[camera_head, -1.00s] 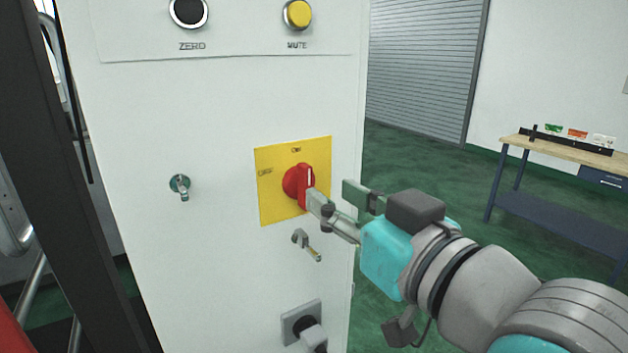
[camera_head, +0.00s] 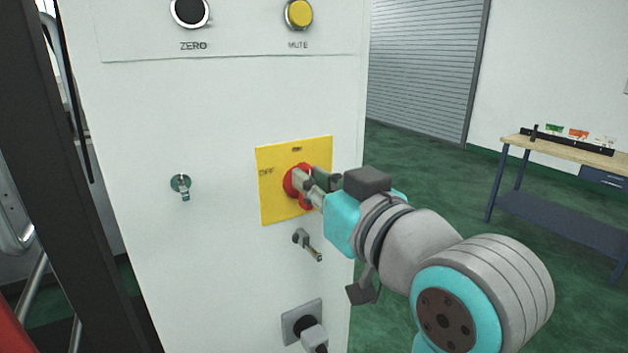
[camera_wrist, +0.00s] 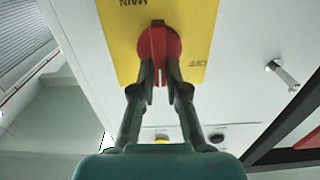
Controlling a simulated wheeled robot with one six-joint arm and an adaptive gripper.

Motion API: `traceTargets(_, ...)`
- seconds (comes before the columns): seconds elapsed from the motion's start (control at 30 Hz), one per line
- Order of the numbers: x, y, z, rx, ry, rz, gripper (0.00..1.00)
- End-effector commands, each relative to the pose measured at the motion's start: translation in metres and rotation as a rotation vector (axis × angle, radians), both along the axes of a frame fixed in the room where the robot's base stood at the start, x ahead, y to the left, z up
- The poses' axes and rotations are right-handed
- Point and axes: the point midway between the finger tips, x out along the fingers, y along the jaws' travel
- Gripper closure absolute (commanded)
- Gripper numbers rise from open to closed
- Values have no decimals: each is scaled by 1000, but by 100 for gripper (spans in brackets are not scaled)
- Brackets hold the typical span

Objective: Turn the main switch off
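The main switch is a red rotary knob (camera_head: 288,183) on a yellow plate (camera_head: 272,208) on a white cabinet front. Its handle (camera_wrist: 159,45) stands upright, and its white mark points to the top label, away from OFF at the left. The wrist view shows the plate (camera_wrist: 123,50) upside down, with OFF and MAIN lettering. My gripper (camera_head: 310,178) is at the knob, one finger on each side of the handle. In the wrist view my gripper (camera_wrist: 161,75) is closed in on the handle's marked end, seemingly touching both sides. The fingers hide part of the knob in the head view.
A key-like lever (camera_head: 307,245) sticks out just below the plate, and a plug (camera_head: 312,332) sits in a socket lower down. Another small lever (camera_head: 181,187) is at the left. ZERO (camera_head: 189,12) and MUTE (camera_head: 299,14) buttons are above. A workbench (camera_head: 560,150) stands far right.

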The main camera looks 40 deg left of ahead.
Motion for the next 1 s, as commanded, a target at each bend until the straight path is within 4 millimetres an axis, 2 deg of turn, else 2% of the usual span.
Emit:
traceTargets(0.47, -1, 1, 0, -32, -77, 0, 100)
traceTargets(1.0, -8, 3, -2, -209, -504, 0, 100)
